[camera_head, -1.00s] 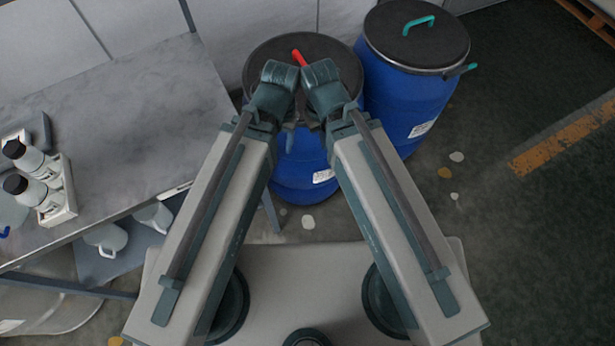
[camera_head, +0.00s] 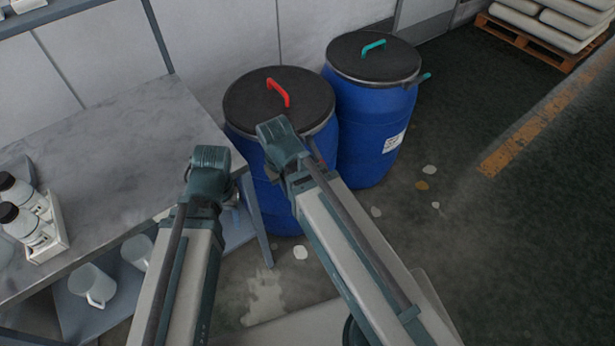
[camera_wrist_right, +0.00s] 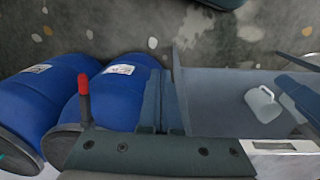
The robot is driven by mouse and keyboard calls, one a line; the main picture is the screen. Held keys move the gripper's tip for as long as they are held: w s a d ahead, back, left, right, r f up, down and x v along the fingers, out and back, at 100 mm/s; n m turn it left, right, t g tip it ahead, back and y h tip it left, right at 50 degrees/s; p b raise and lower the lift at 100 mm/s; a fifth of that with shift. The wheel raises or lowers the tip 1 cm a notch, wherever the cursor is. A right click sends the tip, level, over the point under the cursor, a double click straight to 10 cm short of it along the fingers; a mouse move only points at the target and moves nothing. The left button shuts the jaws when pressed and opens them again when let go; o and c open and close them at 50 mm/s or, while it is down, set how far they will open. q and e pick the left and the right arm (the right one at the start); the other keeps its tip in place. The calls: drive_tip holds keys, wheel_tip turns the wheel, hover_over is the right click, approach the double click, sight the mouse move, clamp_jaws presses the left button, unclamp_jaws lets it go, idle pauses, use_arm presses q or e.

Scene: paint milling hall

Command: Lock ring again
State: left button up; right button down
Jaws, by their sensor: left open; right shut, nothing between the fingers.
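A blue drum (camera_head: 262,185) with a black lid (camera_head: 248,100) and red lid handle (camera_head: 279,92) stands beside the bench. In the right wrist view a red-tipped lever (camera_wrist_right: 84,90) sticks out from this drum's rim (camera_wrist_right: 60,128). The lever is hidden behind my right arm in the head view. My right gripper (camera_wrist_right: 161,100) is shut and empty, near the drum's side and apart from the lever. My left gripper (camera_head: 229,194) is open and empty, between the bench edge and the drum; its fingertips are partly hidden.
A second blue drum (camera_head: 362,135) with a teal handle stands close behind, to the right. A grey bench (camera_head: 110,140) at left holds white bottles in a rack (camera_head: 58,240); mugs (camera_head: 92,285) sit below. A loaded pallet (camera_head: 530,38) is far right. The right floor is clear.

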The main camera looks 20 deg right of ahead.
drive_tip(key=w+d+f+n+h+b, duration=0.2)
drive_tip(key=w+d+f+n+b, duration=0.2)
drive_tip(key=w, duration=0.1)
use_arm(q)
drive_tip(key=f, duration=0.5)
drive_tip(key=shift+s+a+f, duration=0.1)
drive_tip(key=shift+s+a, duration=0.15)
use_arm(e)
drive_tip(key=w+a+r+n+h, duration=0.3)
drive_tip(key=w+r+n+h, duration=0.1)
drive_tip(key=n, duration=0.8)
drive_tip(key=shift+w+h, duration=0.7)
drive_tip(key=shift+w, duration=0.2)
use_arm(q)
drive_tip(key=shift+f+b, duration=0.1)
drive_tip(key=shift+b, duration=0.25)
use_arm(e)
drive_tip(key=shift+f, duration=0.15)
